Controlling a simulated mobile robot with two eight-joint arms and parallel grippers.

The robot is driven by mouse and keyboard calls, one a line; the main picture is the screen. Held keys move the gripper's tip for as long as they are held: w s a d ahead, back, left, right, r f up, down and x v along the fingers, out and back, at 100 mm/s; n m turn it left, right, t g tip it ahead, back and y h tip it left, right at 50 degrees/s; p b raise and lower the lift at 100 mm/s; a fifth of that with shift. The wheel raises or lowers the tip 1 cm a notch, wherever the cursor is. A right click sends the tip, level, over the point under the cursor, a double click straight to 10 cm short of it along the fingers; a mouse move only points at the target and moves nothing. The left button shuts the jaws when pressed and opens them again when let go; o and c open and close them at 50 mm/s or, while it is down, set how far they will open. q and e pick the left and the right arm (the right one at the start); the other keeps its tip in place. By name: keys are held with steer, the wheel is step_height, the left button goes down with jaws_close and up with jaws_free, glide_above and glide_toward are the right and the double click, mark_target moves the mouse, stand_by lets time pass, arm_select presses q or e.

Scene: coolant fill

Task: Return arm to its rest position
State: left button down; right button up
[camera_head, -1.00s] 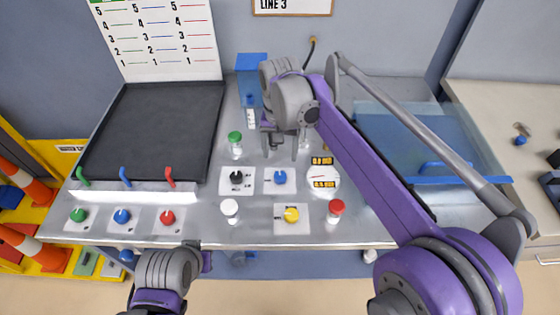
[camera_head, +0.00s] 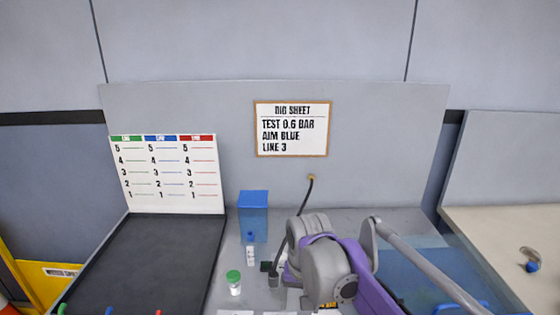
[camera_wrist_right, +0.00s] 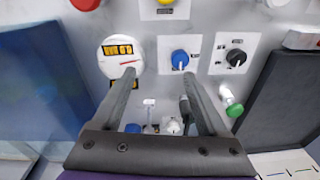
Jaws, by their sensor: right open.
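A black knob (camera_wrist_right: 235,57) is to the right of the blue one. The fingertips cannot be made out in the head view. My left gripper is out of view.
A framed rig sheet (camera_head: 292,130) reads test 0.6 bar, aim blue, line 3. A black hose (camera_head: 295,217) hangs from the wall beside my arm.

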steer(key=s+d+f, duration=0.1)
steer(key=s+d, duration=0.1)
steer(key=s, duration=0.1)
steer(key=s+d+t, duration=0.1)
steer(key=s+d, duration=0.2)
steer(key=s+d+f+t, duration=0.1)
steer(key=s+d, duration=0.1)
steer(key=shift+s+d+f+n, duration=0.3)
steer(key=shift+s+d, duration=0.05)
steer(key=shift+s, duration=0.05)
steer(key=s+d+f+t, duration=0.1)
steer(key=s+d+f, duration=0.1)
steer(key=s, duration=0.3)
steer(key=s+d+f+t, duration=0.1)
steer(key=s+d+f, duration=0.2)
steer(key=s+f, duration=0.2)
steer(key=shift+s+d+f+n+p, duration=0.25)
steer(key=shift+s+f+n+p, duration=0.05)
steer(key=shift+n+p, duration=0.1)
